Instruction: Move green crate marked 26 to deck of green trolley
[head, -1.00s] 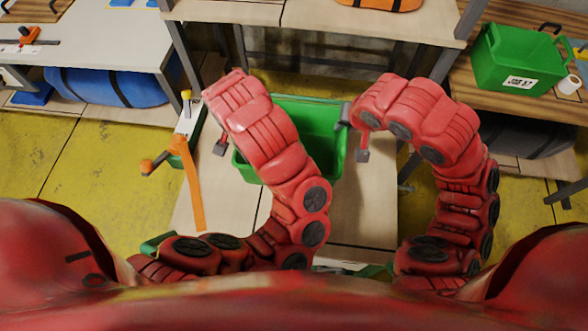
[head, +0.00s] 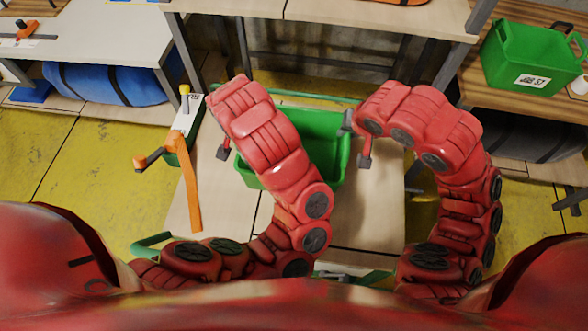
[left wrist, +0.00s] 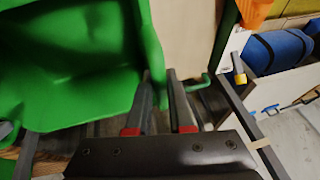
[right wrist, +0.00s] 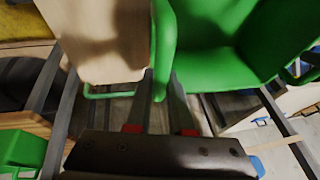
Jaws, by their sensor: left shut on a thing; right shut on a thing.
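A green open crate (head: 325,130) is between my two arms, upright, with its inside empty where I can see it. It also shows in the left wrist view (left wrist: 70,60) and the right wrist view (right wrist: 215,45). My left gripper (left wrist: 162,88) is shut on its left rim, and my right gripper (right wrist: 166,85) on its right rim. No number shows on it. Below it is a pale wooden deck (head: 375,215) with green tubing (head: 152,241) at its near end, apparently the trolley. I cannot tell whether the crate touches the deck.
An orange strap (head: 188,185) and a green-sided box with a white top (head: 186,115) lie left of the crate. A wooden bench (head: 340,15) stands beyond. Another green crate labelled JOB 57 (head: 510,60) is on a right-hand shelf. A blue roll (head: 105,85) lies far left.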

